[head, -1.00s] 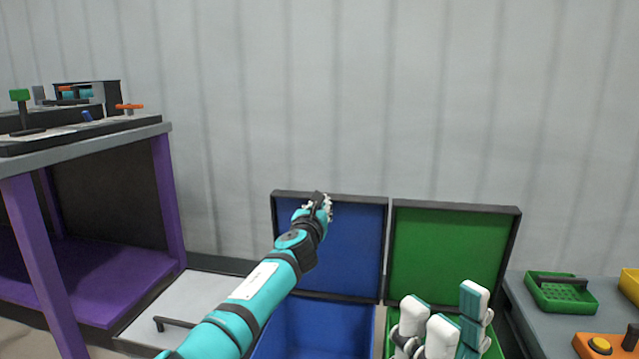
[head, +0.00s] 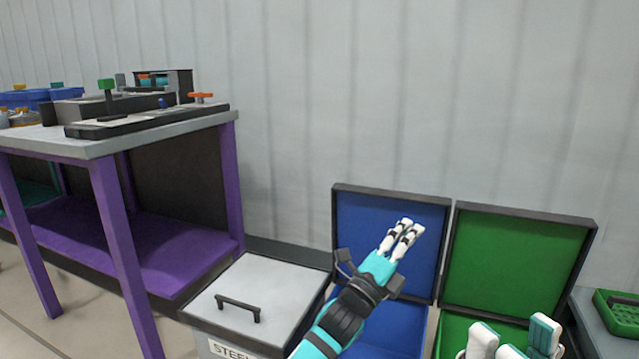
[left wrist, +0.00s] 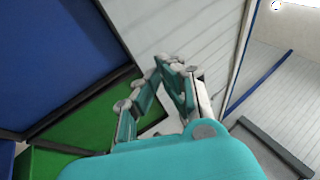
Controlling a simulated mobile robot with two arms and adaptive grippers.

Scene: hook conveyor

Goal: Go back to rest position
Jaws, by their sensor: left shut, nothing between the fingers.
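My left gripper (head: 404,232) is shut and empty, with its white fingertips together. It is raised in front of the open blue lid (head: 365,215). In the left wrist view, its teal and grey fingers (left wrist: 168,75) come together at the tips with nothing between them. My right gripper (head: 518,338) shows only in part at the bottom right, low in front of the green box. Its white and teal fingers stand apart, and its lower part is cut off by the picture edge.
A blue box (head: 405,330) and a green box with an open lid (head: 515,265) stand side by side. A closed grey bin (head: 262,285) with a black handle is to their left. A purple-legged workbench (head: 105,140) stands further left. A green tray (head: 620,312) is at the right edge.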

